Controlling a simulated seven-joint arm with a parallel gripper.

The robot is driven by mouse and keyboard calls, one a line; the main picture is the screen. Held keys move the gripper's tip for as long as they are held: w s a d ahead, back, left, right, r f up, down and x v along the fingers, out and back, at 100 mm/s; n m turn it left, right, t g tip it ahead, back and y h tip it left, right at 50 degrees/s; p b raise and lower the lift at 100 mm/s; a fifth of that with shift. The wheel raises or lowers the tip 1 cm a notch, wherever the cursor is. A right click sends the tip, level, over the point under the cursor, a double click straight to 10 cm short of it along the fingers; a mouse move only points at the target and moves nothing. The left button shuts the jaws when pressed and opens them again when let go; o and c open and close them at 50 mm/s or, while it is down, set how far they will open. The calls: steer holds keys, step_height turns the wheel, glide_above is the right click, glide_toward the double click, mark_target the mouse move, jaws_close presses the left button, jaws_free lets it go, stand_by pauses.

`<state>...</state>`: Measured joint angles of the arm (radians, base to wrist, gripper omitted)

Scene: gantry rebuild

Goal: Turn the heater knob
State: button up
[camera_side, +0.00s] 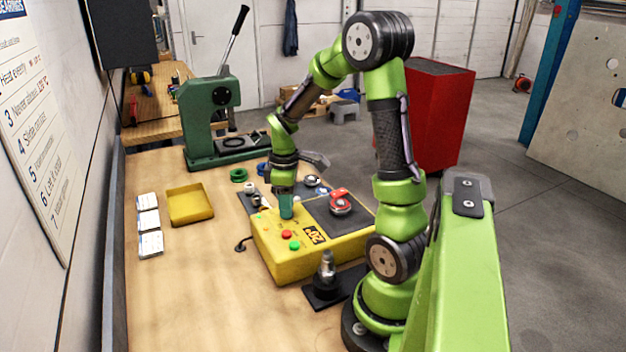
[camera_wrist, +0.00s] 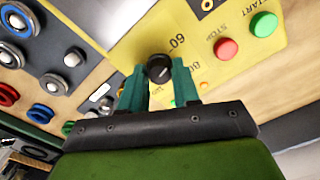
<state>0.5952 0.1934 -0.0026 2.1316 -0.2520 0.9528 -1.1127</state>
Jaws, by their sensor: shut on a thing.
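The heater (camera_side: 316,256) is a yellow box with a dark top plate, standing on the wooden bench. Its black knob (camera_wrist: 159,68) sits on the yellow panel, near printed numbers, in the wrist view. My gripper (camera_wrist: 160,77) has teal fingers, one on each side of the knob, and is shut on it. In the side view my gripper (camera_side: 286,212) points down at the heater's near-left panel, and its fingers hide the knob. A red button (camera_wrist: 226,49) and a green button (camera_wrist: 263,24) lie to the right of the knob in the wrist view.
A red part (camera_side: 341,203) lies on the heater's top plate. A dark stand with a metal post (camera_side: 326,272) is in front of the heater. A green press (camera_side: 212,115) stands behind, a yellow tray (camera_side: 189,204) to the left. The bench's front left is clear.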

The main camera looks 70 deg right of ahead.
steer(key=shift+c, duration=0.2)
steer(key=m, duration=0.6)
steer(key=shift+m, duration=0.3)
steer(key=m, duration=0.3)
steer(key=shift+m, duration=2.1)
steer(key=o, duration=1)
steer(key=shift+o, duration=0.2)
step_height(320, 180, up, 17)
